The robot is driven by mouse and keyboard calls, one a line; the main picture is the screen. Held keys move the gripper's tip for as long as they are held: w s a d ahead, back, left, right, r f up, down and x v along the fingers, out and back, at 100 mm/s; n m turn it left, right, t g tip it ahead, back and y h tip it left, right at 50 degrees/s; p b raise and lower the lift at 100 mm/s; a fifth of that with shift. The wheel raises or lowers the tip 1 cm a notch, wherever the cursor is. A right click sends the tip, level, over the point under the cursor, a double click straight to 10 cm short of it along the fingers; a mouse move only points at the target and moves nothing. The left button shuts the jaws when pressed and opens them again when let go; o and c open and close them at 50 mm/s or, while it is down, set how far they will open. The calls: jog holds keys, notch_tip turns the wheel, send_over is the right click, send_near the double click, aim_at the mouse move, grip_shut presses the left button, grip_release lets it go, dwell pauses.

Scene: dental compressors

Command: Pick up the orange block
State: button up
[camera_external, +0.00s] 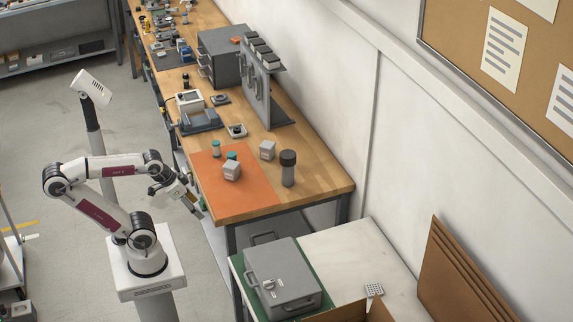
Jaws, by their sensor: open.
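My gripper (198,208) hangs at the front left edge of the wooden workbench (315,190), pointing down and to the right. It is open and small in the picture; I see nothing clearly held in it. I see no plain orange block on the orange mat (250,196), which lies flat at the near end of the bench. A small orange item (236,40) lies on top of the grey cabinet (220,62) further back, far from my gripper; its shape is too small to tell.
On the mat are a pale grey cube (232,171) and teal-capped jars (216,149). Another grey cube (267,150) and a dark-capped cylinder (288,170) stand to the right. A grey case (282,277) sits on the lower table. The mat's near part is clear.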

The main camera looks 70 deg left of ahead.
jog(key=c, duration=0.6)
jog(key=shift+w, duration=0.1)
jog(key=w+a+f+m+t+y, duration=0.1)
jog(key=w+a+f+m+t, duration=0.2)
jog(key=w, duration=0.9)
jog(key=w+a+f+m+t, duration=0.1)
jog(key=w+a+f, duration=0.35)
jog(key=w, duration=0.75)
jog(key=w+d+f+m+h, duration=0.1)
jog(key=w+d+f+h, duration=0.1)
jog(key=f, duration=0.3)
jog(key=w+d+f+m+t+h, duration=0.1)
jog(key=w+d+f+h, duration=0.1)
jog(key=f, duration=0.4)
jog(key=w+d+f+m+t+h, duration=0.1)
jog(key=d+f+h, duration=0.3)
jog(key=f, duration=0.2)
jog(key=shift+w+d, duration=0.35)
jog(key=shift+w, duration=0.05)
jog(key=shift+s+d+f+t+h, duration=0.3)
jog(key=shift+s+d+f+h, duration=0.2)
jog(key=shift+d+h, duration=0.1)
